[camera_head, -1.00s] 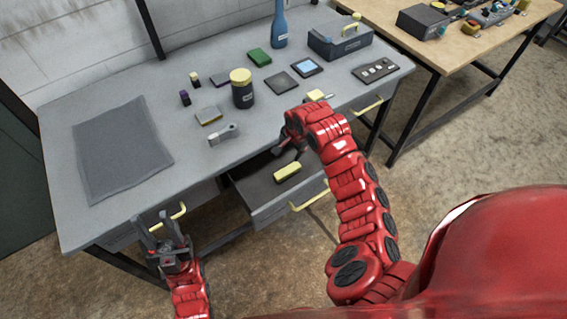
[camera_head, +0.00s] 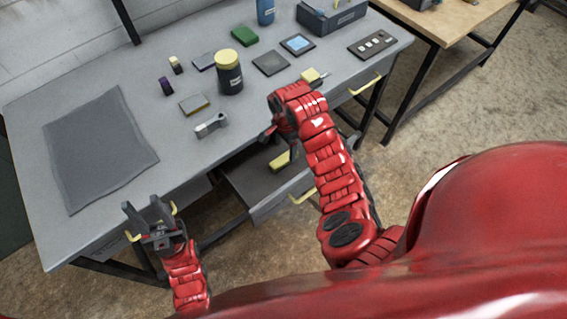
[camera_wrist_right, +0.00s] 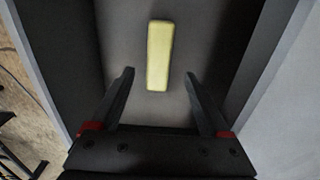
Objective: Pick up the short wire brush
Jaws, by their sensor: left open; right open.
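A yellow block-shaped piece, likely the short wire brush (camera_wrist_right: 159,55), lies in the open drawer; no bristles show. It also shows in the head view (camera_head: 279,161), partly covered by my right arm. In the right wrist view my right gripper (camera_wrist_right: 159,76) is open and empty over the drawer. The near end of the yellow piece lies between the fingertips in the picture, with clear gaps on both sides. I cannot tell the height between them. My left gripper (camera_head: 142,205) is open and empty in front of the table's left part.
The drawer (camera_head: 255,193) sits under the grey table (camera_head: 110,85), its walls close on both sides of my right gripper. On the table are a dark jar with a yellow lid (camera_head: 229,75), a grey mat (camera_head: 98,150) and a yellow piece (camera_head: 311,75) near the front edge.

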